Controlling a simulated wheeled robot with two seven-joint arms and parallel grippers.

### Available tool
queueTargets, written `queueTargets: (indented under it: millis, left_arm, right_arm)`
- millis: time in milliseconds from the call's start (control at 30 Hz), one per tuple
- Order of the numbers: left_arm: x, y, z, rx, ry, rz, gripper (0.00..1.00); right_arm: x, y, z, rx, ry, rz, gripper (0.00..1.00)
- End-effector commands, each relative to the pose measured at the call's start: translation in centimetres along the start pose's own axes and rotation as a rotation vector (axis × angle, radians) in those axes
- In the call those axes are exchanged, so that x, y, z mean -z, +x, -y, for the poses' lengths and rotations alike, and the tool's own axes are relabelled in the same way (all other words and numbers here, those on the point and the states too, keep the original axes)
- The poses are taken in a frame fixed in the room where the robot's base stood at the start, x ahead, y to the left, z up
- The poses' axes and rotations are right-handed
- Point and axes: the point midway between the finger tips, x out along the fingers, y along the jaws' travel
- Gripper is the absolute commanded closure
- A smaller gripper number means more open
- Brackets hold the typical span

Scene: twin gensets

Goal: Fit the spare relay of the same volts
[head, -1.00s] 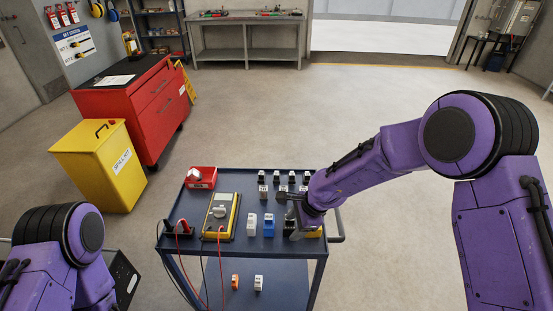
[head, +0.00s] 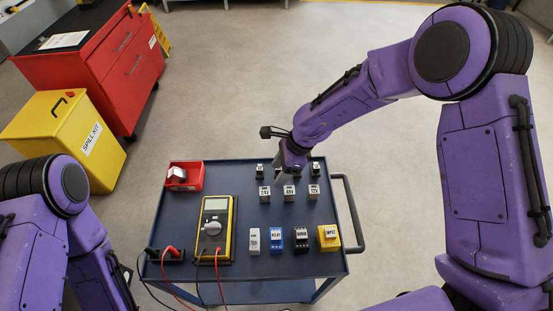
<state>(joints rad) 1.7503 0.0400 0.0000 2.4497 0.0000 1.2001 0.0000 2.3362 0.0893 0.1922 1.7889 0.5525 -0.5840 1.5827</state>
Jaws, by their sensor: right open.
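Three small grey relays stand in a row on the blue cart (head: 240,178). Their labels appear to read 24V (head: 265,194), 48V (head: 289,193) and 12V (head: 313,192). Behind them is a row of small black-and-white pieces, with one at the left (head: 260,171) and one at the right (head: 315,168). My right gripper (head: 283,174) is open, pointing down at the middle of that back row, and partly hides what is there. Contact cannot be told. A blue block marked RELAY (head: 275,239) stands in the front row. My left gripper is out of view.
A yellow multimeter (head: 213,228) with red and black leads lies on the cart. A red bin (head: 184,177) holds a pale piece. White (head: 254,240), black (head: 301,239) and yellow INPUT (head: 329,238) blocks flank the blue one. A yellow spill kit (head: 62,137) stands left.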

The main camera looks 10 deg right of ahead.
Motion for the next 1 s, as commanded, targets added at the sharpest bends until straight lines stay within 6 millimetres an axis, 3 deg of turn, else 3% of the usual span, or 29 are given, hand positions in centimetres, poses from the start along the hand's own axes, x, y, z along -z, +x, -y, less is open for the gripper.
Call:
queueTargets:
  millis: [533,800,1000]
  left_arm:
    - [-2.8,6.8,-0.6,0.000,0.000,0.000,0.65]
    - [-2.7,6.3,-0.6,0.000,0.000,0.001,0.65]
    - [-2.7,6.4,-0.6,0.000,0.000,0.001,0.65]
  right_arm:
    - [0.3,6.7,0.6,-0.007,-0.002,-0.002,0.43]
    - [0.1,9.6,0.5,-0.009,-0.001,-0.002,0.43]
    - [0.0,10.2,0.6,-0.007,-0.001,-0.001,0.43]
